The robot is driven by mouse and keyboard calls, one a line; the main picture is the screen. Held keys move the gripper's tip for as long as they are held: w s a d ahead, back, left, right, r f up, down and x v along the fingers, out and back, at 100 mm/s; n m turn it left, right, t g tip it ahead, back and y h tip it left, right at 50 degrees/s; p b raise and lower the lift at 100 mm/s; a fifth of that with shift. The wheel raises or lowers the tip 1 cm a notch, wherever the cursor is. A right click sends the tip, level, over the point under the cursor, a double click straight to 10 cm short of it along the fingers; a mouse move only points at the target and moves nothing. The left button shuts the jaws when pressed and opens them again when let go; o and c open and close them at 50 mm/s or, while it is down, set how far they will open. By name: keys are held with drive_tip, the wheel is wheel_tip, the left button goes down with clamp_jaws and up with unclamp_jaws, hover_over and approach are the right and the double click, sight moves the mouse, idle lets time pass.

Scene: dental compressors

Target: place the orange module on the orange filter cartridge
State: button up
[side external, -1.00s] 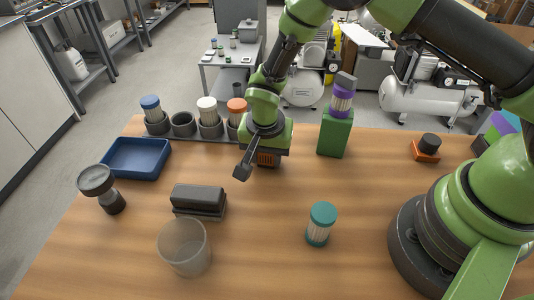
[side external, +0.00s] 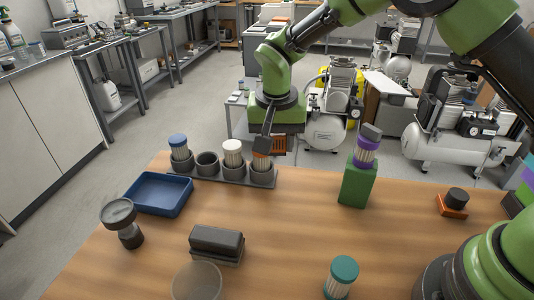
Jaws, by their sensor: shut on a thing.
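The orange filter cartridge (side external: 262,160) stands upright in the right-hand cup of the grey rack at the back of the table. Its orange top is partly hidden by a dark finger. My gripper (side external: 271,144) hangs from the green wrist, just above and beside this cartridge. It is shut on the orange module (side external: 279,145), a ribbed orange block mostly covered by the fingers and wrist. I cannot tell whether the module touches the cartridge.
The rack (side external: 222,177) also holds blue-topped (side external: 179,147) and white-topped (side external: 232,153) cartridges and an empty cup (side external: 207,164). A green block (side external: 356,185) bears a purple cartridge (side external: 366,152). A blue tray (side external: 158,194) lies left. The middle of the table is clear.

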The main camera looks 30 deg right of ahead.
drive_tip(key=w+r+n+y, duration=0.1)
drive_tip(key=w+r+n, duration=0.5)
drive_tip(key=n, duration=0.1)
hover_over(262, 163)
drive_tip(key=w+d, duration=0.1)
drive_tip(key=w, duration=0.1)
drive_tip(key=shift+t, duration=0.3)
wheel_tip(262, 163, down, 9)
drive_tip(key=shift+s+f, duration=0.1)
drive_tip(key=shift+s, duration=0.05)
drive_tip(key=shift+f, duration=0.1)
drive_tip(key=o, duration=0.9)
